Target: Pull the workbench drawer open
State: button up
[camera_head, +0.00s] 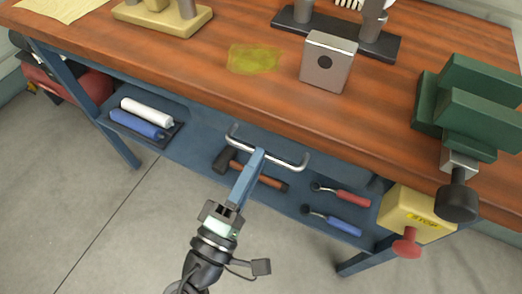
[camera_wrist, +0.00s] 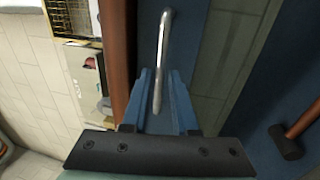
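The drawer's grey metal bar handle (camera_head: 290,162) runs along the front of the workbench, just under the wooden top. The blue drawer front (camera_head: 205,112) shows around it, and the drawer appears closed. My gripper (camera_head: 258,158) reaches up from below, with its blue fingers at the middle of the handle. In the wrist view, the handle (camera_wrist: 164,45) runs between the two fingertips of my gripper (camera_wrist: 160,75), which sit close on either side of it. The fingers hide part of the handle.
The wooden top (camera_head: 200,55) overhangs the handle. A lower shelf holds a hammer (camera_head: 270,182), red and blue-handled tools (camera_head: 345,195) and rolls (camera_head: 140,130). A yellow stop-switch box (camera_head: 410,212) and green vise (camera_head: 470,110) are at the right. Open floor (camera_head: 110,230) lies in front.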

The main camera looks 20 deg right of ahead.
jog(key=shift+x, duration=1.25)
grip_shut()
dwell(0.5)
